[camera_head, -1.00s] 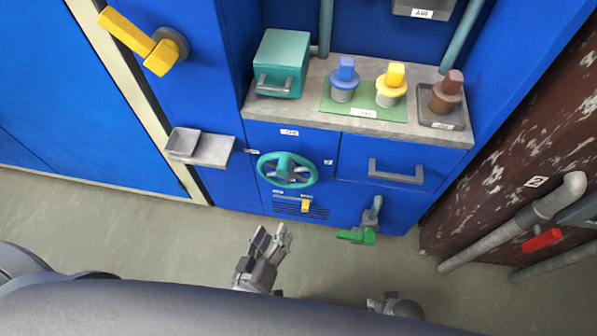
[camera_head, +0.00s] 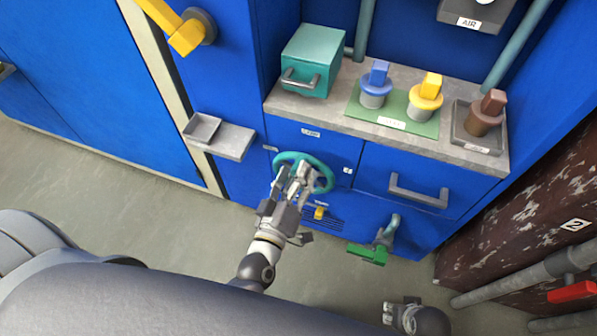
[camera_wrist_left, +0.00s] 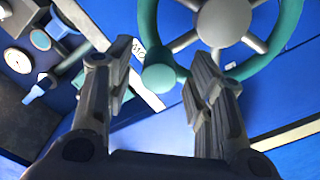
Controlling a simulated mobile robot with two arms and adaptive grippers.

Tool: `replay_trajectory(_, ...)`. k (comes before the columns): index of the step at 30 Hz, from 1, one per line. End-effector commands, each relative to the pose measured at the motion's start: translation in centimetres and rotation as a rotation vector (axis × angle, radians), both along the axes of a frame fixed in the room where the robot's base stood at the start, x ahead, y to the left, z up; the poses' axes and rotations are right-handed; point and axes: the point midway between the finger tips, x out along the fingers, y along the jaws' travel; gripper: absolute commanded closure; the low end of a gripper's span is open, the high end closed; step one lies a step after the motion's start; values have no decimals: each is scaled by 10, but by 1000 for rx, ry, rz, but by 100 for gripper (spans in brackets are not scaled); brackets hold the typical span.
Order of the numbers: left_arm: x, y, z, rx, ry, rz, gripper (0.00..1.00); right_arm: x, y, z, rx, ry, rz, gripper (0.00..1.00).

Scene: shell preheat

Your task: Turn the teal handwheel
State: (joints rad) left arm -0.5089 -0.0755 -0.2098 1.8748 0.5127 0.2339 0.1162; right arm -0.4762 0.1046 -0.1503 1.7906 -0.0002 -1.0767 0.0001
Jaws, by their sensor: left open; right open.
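The teal handwheel (camera_head: 326,172) is mounted on the blue cabinet front below the counter. My left gripper (camera_head: 297,173) is in front of it and hides its middle and lower left in the head view. In the left wrist view the wheel (camera_wrist_left: 287,38) shows its grey hub, spokes and a teal knob (camera_wrist_left: 159,78). The left gripper's open fingers (camera_wrist_left: 160,85) stand on either side of the knob in that picture; I cannot tell whether they touch it. My right gripper (camera_head: 402,306) is low in the head view, away from the wheel, open and empty.
Below the wheel are a yellow slider (camera_head: 319,213) and a green-handled valve (camera_head: 368,254). A grey drawer handle (camera_head: 418,192) is to the right. A small grey tray (camera_head: 222,139) juts out on the left. The counter holds a teal box (camera_head: 312,58) and several coloured plugs.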

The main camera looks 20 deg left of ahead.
Motion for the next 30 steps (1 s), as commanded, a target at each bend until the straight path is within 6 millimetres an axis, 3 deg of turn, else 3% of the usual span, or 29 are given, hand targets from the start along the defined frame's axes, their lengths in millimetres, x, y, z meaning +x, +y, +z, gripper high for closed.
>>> replay_trajectory(6,14,0,-1,-1,1,0,51,1,0,3,1,-3,0,57)
replay_trajectory(14,14,0,0,0,1,0,51,2,1,5,1,-7,0,57)
replay_trajectory(25,14,0,-1,0,2,-1,99,1,0,4,1,-3,-1,57)
replay_trajectory(30,14,0,-1,0,2,-1,100,0,0,3,0,-1,-1,57)
